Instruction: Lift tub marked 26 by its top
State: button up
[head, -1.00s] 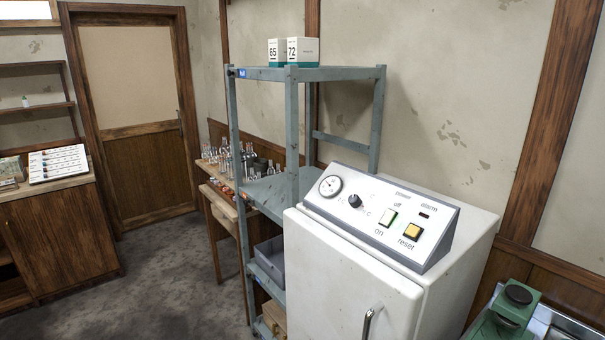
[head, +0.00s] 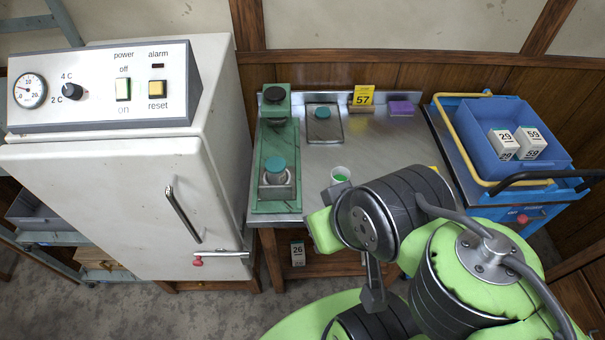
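The tub marked 26 (head: 298,252) is a small white box-like container with a dark number. It stands low under the metal-topped bench, by the bench's left front leg. Its front shows, while its top edge lies close under the bench front. My green and black arm fills the lower right of the head view, to the right of the tub and apart from it. I cannot make out my gripper's fingers in this view.
A white fridge (head: 110,200) stands left. A blue cart (head: 450,140) with tubs marked 29 and 59 stands right.

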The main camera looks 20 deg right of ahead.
aim_at(281, 179)
jog(key=i+j, duration=0.15)
jog(key=j, duration=0.2)
jog(key=i+j+z, duration=0.1)
jog(key=j, duration=0.25)
jog(key=i+j, duration=0.15)
jog(key=j, duration=0.2)
jog(key=i+j+z, duration=0.1)
jog(key=j, duration=0.25)
